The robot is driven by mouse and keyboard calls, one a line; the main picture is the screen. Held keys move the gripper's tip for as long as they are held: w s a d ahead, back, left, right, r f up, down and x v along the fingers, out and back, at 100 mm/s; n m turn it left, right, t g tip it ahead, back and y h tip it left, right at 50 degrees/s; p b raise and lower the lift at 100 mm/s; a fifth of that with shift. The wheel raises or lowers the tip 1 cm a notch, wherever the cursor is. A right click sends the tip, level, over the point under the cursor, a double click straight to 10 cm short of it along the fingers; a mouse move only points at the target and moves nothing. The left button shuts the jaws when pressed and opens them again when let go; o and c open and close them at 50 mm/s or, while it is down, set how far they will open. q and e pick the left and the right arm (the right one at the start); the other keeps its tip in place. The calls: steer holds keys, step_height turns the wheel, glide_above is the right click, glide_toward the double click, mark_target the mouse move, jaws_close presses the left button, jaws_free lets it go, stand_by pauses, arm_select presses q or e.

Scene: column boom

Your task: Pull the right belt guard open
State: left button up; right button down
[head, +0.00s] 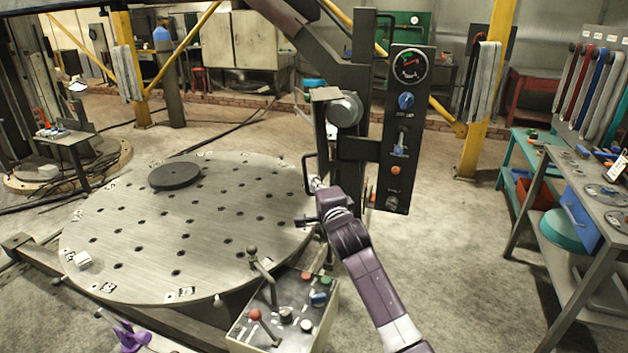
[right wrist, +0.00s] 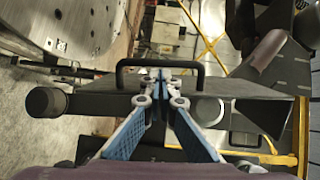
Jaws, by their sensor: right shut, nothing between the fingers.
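The right belt guard (head: 321,137) is a dark upright panel on the column beside the round table. It shows edge-on in the head view and as a dark grey plate (right wrist: 236,107) across the right wrist view. Its black bar handle (head: 306,173) faces the table; the handle also shows in the right wrist view (right wrist: 196,66). My right gripper (head: 315,184) is at the handle. In the right wrist view its fingertips (right wrist: 161,76) are together at the handle's opening, with nothing between them. Whether they touch the bar is unclear. A purple part of mine, seemingly the left gripper (head: 130,338), shows at the lower left.
The round table (head: 130,225) with holes and a dark disc (head: 175,176) lies left of the guard. A gauge panel (head: 408,130) rises to the right. Open floor lies right of my arm.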

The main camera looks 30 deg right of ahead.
steer(key=shift+w, duration=0.35)
arm_select(q)
steer(key=shift+s+a, duration=0.1)
steer(key=shift+s, duration=0.35)
steer(key=shift+f, duration=0.2)
arm_select(e)
steer(key=shift+w+a+f, duration=0.15)
steer(key=shift+w+a, duration=0.15)
steer(key=shift+a, duration=0.2)
arm_select(q)
steer(key=shift+f+b, duration=0.1)
steer(key=shift+b, duration=0.25)
arm_select(e)
steer(key=shift+w+a, duration=0.2)
steer(key=shift+a, duration=0.05)
arm_select(q)
steer(key=shift+f+b, duration=1.65)
steer(key=shift+f, duration=0.05)
arm_select(e)
steer(key=w+a, duration=0.5)
steer(key=w, duration=0.1)
steer(key=shift+w+f, duration=0.35)
steer(key=shift+f, duration=0.1)
steer(key=shift+a, duration=0.1)
